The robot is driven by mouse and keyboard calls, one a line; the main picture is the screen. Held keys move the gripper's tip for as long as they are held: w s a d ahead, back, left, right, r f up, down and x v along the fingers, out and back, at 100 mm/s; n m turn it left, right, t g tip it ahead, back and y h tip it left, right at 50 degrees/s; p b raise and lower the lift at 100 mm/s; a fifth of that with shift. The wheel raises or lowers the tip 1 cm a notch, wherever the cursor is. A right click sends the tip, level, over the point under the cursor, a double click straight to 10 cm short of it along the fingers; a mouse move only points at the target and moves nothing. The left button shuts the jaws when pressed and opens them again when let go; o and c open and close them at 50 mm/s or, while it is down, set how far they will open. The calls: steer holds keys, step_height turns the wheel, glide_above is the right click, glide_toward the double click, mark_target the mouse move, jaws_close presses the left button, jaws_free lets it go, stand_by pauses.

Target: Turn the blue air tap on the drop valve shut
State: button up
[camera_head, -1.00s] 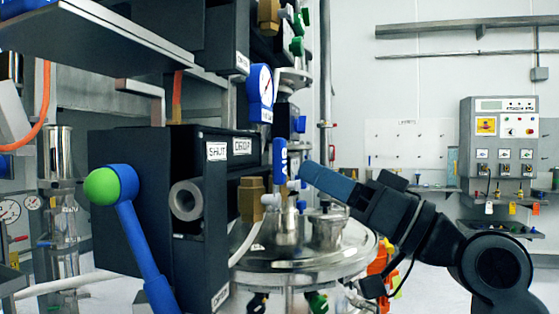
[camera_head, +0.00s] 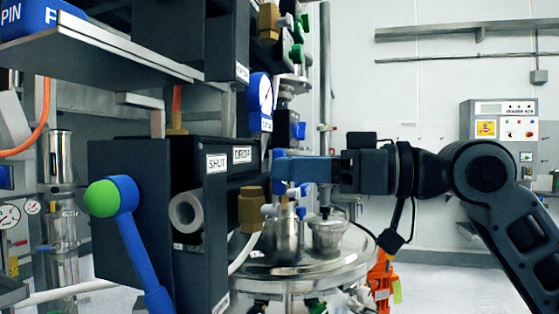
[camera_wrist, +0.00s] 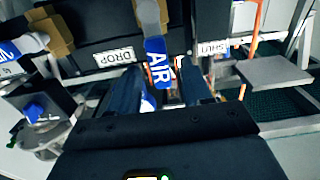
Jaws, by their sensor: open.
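The blue air tap lettered AIR shows in the wrist view (camera_wrist: 158,66), its handle reaching from a grey hub toward my gripper. My gripper (camera_wrist: 162,82) is open, with one dark blue finger on each side of the handle; I cannot tell whether either touches it. In the head view my gripper (camera_head: 287,169) reaches in from the right, level, and its near finger hides most of the tap. The drop valve's black box (camera_head: 150,215) stands to the left, with SHUT (camera_head: 217,163) and DROP (camera_head: 242,155) labels.
A blue lever with a green knob (camera_head: 103,197) stands in front of the black box. A brass fitting (camera_head: 251,208) sits just below and left of my fingers. A blue gauge (camera_head: 261,100) is above. The round steel lid (camera_head: 300,272) lies below. A control panel (camera_head: 499,130) hangs at the right.

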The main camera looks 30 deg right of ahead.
steer(key=shift+x, duration=1.4)
steer(key=shift+c, duration=0.3)
jaws_close()
